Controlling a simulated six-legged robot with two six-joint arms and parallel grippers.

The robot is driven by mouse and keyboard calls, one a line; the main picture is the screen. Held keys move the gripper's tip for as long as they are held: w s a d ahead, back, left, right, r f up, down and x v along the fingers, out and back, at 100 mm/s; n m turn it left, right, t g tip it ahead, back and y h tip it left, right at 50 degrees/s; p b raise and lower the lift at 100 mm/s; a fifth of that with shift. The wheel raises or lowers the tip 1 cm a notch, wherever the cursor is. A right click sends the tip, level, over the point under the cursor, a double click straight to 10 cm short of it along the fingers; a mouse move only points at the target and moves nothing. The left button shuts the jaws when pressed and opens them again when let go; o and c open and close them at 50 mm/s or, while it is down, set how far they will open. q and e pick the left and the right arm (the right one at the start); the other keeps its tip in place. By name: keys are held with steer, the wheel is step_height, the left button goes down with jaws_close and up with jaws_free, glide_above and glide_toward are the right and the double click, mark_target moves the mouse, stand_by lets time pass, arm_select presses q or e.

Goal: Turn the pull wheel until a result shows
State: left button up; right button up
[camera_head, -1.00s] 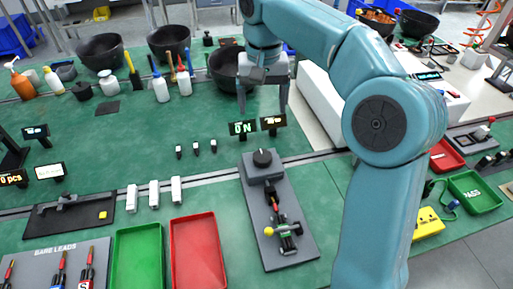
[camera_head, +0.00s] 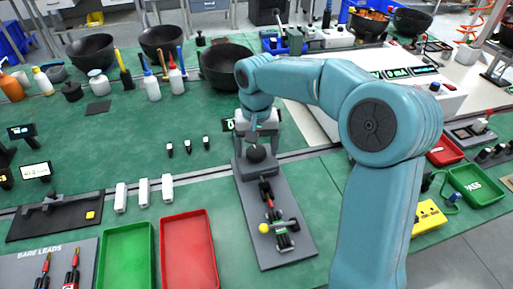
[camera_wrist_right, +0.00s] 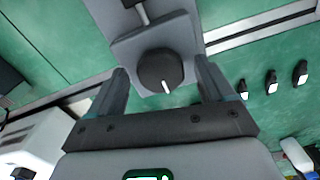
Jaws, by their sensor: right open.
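The pull wheel (camera_head: 257,153) appears as a dark round knob on a raised block at the far end of a grey plate (camera_head: 280,250). In the right wrist view the knob (camera_wrist_right: 160,70) shows a white pointer mark. My right gripper (camera_head: 257,140) is over the wheel. Its two open fingers (camera_wrist_right: 160,80) stand on either side of the knob, apart from it in the picture. A red and black lead (camera_head: 267,195) lies along the plate, near a crossbar with a yellow ball (camera_head: 264,228). The small green-lit display (camera_head: 228,125) is mostly hidden by my gripper. My left gripper is not in view.
A green tray (camera_head: 125,228) and a red tray (camera_head: 187,216) lie left of the plate. Several white blocks (camera_head: 144,194) and small black parts (camera_head: 187,146) lie nearby. Black bowls (camera_head: 228,84) and bottles stand behind. The mat right of the plate has some free room.

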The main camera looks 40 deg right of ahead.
steer(key=shift+f, duration=0.1)
steer(key=shift+c, duration=0.3)
steer(key=c, duration=1)
steer(key=shift+m, duration=0.4)
steer(key=m+p, duration=0.1)
steer(key=m, duration=0.2)
steer(key=shift+w+m, duration=0.1)
steer(key=shift+m, duration=0.3)
steer(key=m, duration=0.4)
steer(key=shift+m, duration=0.3)
steer(key=m, duration=0.4)
steer(key=shift+w+m, duration=0.1)
steer(key=shift+m, duration=0.2)
steer(key=m, duration=0.4)
steer(key=shift+d+m, duration=0.1)
steer(key=shift+m, duration=0.3)
